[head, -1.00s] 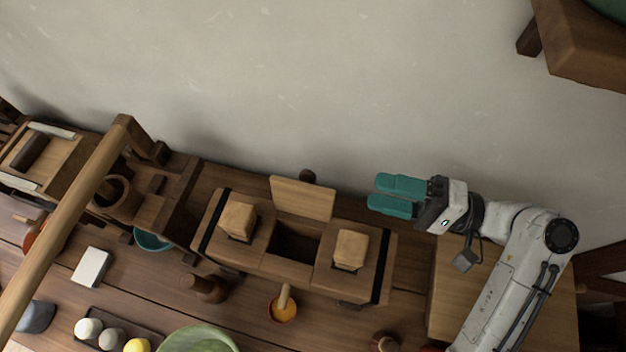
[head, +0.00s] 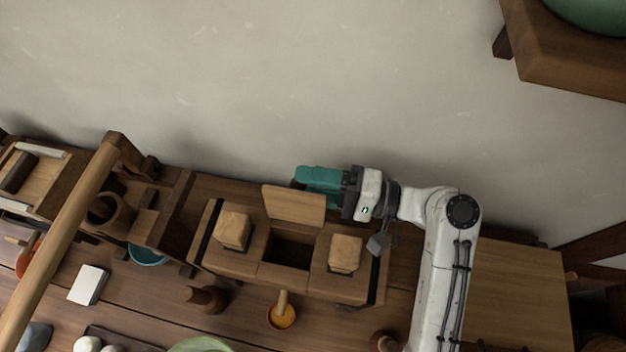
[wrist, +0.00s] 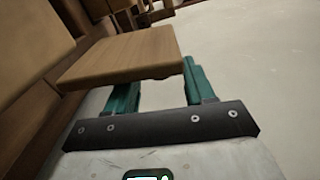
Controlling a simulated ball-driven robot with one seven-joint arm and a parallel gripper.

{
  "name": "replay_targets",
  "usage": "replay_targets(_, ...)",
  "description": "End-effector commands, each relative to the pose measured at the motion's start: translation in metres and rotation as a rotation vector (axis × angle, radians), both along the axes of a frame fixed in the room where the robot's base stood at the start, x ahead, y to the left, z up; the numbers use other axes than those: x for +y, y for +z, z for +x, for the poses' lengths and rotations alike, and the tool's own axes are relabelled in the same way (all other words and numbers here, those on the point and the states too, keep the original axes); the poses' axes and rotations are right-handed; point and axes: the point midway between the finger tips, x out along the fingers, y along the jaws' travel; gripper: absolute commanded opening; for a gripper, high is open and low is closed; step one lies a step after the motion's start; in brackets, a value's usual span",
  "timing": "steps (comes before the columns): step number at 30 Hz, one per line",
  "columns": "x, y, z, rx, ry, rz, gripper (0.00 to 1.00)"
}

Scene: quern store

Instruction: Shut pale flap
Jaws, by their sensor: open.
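The pale flap (head: 292,205) stands raised at the back edge of a wooden box (head: 270,272), above its dark open middle compartment (head: 290,250). The flap (wrist: 125,56) also shows in the wrist view, close up, hiding part of the fingers. My gripper (head: 318,182) has teal fingers and is open. It is behind the flap's upper right part, on the wall side, pointing left. I cannot tell whether it touches the flap.
Two pale wooden blocks (head: 235,230) (head: 345,253) sit on the box either side of the opening. An orange bowl (head: 282,317) and a brown wooden piece (head: 207,298) stand in front. The pale wall (head: 250,90) is close behind.

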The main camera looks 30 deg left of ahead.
Motion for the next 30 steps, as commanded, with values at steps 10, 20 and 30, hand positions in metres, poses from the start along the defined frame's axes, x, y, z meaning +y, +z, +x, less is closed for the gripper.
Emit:
replay_targets(10, 0.0002, -0.0002, -0.0001, 0.000, 0.000, 0.000, 0.42)
replay_targets(20, 0.0001, -0.0003, -0.0001, 0.000, 0.000, 0.000, 0.10)
replay_targets(30, 0.0000, -0.0005, -0.0001, 0.001, 0.000, -0.001, 0.00)
